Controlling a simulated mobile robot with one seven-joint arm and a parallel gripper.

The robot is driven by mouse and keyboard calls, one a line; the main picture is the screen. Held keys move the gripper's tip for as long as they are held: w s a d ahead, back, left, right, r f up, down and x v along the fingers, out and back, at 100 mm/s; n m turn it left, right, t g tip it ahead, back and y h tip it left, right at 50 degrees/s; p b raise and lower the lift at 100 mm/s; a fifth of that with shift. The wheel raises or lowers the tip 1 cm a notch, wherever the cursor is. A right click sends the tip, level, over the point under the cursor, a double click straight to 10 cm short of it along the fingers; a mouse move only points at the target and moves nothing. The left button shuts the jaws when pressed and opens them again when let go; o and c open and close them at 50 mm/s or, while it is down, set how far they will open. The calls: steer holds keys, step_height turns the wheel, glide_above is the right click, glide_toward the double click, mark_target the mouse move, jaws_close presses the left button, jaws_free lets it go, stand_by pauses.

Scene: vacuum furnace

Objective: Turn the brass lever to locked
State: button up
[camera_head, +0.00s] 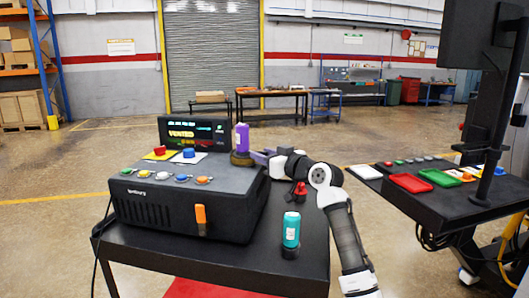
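The black furnace control box (190,230) sits on a dark table. At its back right corner stands an upright purple cylinder (242,137) on a dull brass-coloured round base (242,159). I cannot make out a separate brass lever or its locked mark. My gripper (259,157) reaches in from the right, with its pale purple fingertips close beside the brass-coloured base. Whether they touch it, and how far they are apart, is too small to tell. An upright orange handle (200,215) is on the box's front face. The display (194,131) reads "VENTED".
A teal canister (291,230) and a small red item (298,188) stand on the table (300,268), near my arm. Several coloured buttons line the box top. A second black table (440,198) with red and green trays and a monitor stand is at right.

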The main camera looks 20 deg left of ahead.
steer(key=shift+a, duration=0.1)
jaws_close()
